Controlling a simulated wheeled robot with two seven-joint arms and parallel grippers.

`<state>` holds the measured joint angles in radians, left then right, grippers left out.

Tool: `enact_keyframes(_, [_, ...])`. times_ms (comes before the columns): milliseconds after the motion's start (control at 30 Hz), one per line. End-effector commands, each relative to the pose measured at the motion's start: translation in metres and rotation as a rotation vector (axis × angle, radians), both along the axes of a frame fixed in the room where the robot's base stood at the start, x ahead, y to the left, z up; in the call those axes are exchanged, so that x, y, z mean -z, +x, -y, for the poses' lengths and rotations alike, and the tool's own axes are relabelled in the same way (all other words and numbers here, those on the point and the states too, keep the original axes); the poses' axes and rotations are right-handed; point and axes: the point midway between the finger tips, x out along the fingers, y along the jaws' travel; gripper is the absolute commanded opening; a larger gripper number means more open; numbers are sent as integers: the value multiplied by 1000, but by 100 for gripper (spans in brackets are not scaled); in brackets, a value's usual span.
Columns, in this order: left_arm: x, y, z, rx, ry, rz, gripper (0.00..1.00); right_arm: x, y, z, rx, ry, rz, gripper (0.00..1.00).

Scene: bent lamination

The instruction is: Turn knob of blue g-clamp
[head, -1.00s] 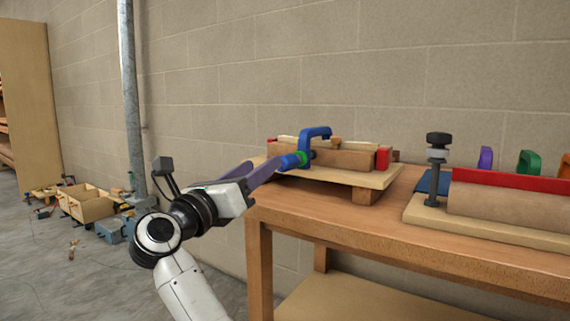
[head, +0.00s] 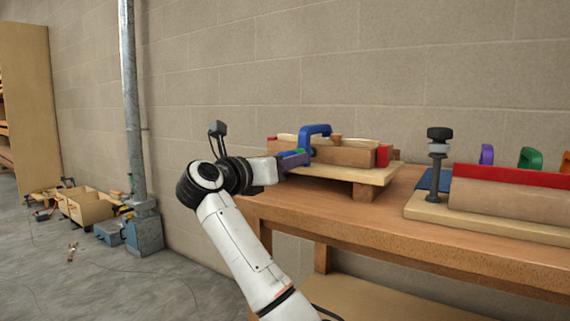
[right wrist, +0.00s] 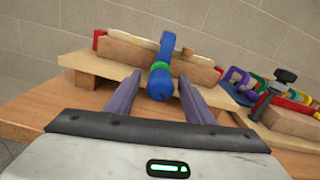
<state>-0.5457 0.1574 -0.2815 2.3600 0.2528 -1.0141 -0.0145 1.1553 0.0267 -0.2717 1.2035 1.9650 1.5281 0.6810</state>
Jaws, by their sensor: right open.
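The blue g-clamp (head: 316,131) sits over the wooden lamination block (head: 345,156) on a raised board at the left of the bench. In the right wrist view the clamp (right wrist: 167,45) faces me, with its blue knob (right wrist: 159,84) and a green collar below the frame. My right gripper (right wrist: 159,84) is open, one purple finger on each side of the knob, with gaps visible. In the head view the right gripper (head: 295,160) reaches the clamp from the left and partly hides the knob. My left gripper is not in view.
The wooden bench (head: 400,232) runs to the right. A second lamination jig (head: 505,203) with a black-knobbed clamp (head: 438,165) stands there. Purple (head: 486,155) and green clamps (head: 530,159) are behind it. A metal pipe (head: 131,100) and toolboxes stand left.

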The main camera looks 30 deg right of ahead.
Motion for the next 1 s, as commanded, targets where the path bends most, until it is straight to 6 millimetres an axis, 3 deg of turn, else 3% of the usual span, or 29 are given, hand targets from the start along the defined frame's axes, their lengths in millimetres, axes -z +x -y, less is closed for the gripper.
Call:
enact_keyframes(267, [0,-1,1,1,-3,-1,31,-1,0,1,0,-1,1,46])
enact_keyframes(500, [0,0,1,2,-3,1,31,0,0,1,0,-1,1,7])
enact_keyframes(767, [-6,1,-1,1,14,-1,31,-2,1,-1,-4,31,62,7])
enact_keyframes(1000, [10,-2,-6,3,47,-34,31,0,1,-1,-2,98,226,7])
